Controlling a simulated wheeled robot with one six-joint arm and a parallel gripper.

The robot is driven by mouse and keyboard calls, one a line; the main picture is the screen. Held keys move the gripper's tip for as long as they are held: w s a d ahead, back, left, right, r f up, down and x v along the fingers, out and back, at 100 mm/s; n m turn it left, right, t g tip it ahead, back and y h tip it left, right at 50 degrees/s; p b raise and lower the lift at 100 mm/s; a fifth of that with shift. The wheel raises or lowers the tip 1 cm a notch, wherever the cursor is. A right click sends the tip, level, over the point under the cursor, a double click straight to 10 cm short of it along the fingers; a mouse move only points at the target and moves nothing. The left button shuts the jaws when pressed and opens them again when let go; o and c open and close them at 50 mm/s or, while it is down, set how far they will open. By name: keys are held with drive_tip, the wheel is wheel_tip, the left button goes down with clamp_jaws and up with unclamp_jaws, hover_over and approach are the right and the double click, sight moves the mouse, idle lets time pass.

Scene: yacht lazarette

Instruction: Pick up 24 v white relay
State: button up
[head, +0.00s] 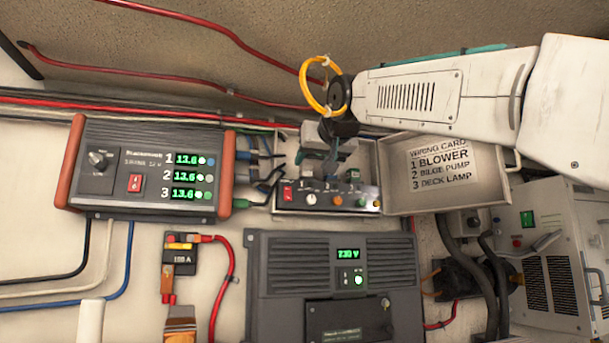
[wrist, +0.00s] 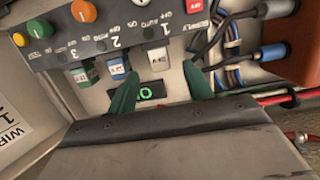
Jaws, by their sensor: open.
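The white relay (wrist: 158,60) sits in the box beside the dial marked 1. Small dark lettering on it is too small to read. A blue relay (wrist: 118,70) and a green relay (wrist: 86,76) sit in the same row, by dials 2 and 3. My gripper (wrist: 160,74) is open, with its green fingers on either side of the white relay's near end and nothing clearly held between them. In the head view my gripper (head: 330,165) reaches down into the open control box (head: 283,208); the white relay cannot be made out there.
The box's open lid (head: 440,200) with a wiring card stands to the right. A black power unit (head: 150,168) with cables is left. Cable plugs (wrist: 275,53) lie beside the relays. A dark inverter (head: 275,290) is below. A yellow ring (head: 305,90) circles near my wrist.

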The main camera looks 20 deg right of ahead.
sight(308, 168)
drive_tip(key=w, duration=0.2)
drive_tip(key=w+f, duration=0.1)
drive_tip(key=w, duration=0.1)
drive_tip(key=shift+w+d, duration=0.1)
drive_tip(key=shift+w, duration=0.05)
drive_tip(key=c, duration=1.1)
drive_tip(key=shift+o, duration=0.2)
drive_tip(key=shift+r, duration=0.1)
